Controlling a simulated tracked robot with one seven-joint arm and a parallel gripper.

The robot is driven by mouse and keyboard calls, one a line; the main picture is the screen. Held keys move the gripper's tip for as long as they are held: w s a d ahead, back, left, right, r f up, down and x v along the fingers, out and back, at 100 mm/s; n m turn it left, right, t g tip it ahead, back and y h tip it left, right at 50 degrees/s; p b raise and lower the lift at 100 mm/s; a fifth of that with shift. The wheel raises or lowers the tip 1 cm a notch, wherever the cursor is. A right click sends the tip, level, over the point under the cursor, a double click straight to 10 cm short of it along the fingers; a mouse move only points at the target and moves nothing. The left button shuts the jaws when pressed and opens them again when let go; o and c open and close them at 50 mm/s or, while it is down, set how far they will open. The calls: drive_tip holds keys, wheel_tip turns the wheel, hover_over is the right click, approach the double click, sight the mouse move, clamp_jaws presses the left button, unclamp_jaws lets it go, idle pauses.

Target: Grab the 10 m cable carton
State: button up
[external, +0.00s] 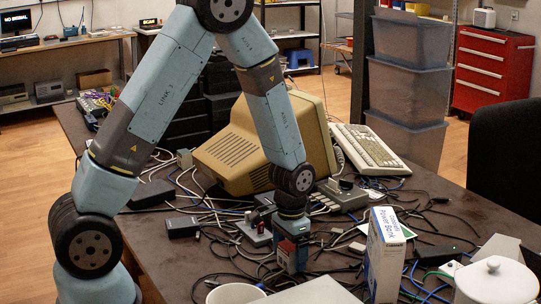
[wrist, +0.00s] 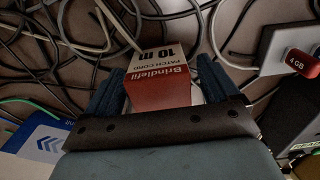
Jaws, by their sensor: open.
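The 10 m cable carton (wrist: 160,85) is a small red and white box marked "Brindlefil PATCH CORD 10 m" in the wrist view. It stands between the two fingers of my gripper (wrist: 162,80), which is open, with one finger on either side. Whether the fingers touch its sides is hard to tell. In the external view my gripper (external: 292,250) points down at the cluttered table, and a red part of the carton (external: 286,258) shows by the fingers. The rest of it is hidden there.
Loose cables surround the carton. A white and blue box (external: 386,256) stands close on the right, with a lidded white pot (external: 496,281) beyond it. A grey device with a red "4 GB" stick (wrist: 302,62) is nearby. A beige monitor (external: 225,152) and keyboard (external: 372,150) sit behind.

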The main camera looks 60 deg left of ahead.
drive_tip(key=c, duration=1.1)
drive_tip(key=shift+c, duration=0.2)
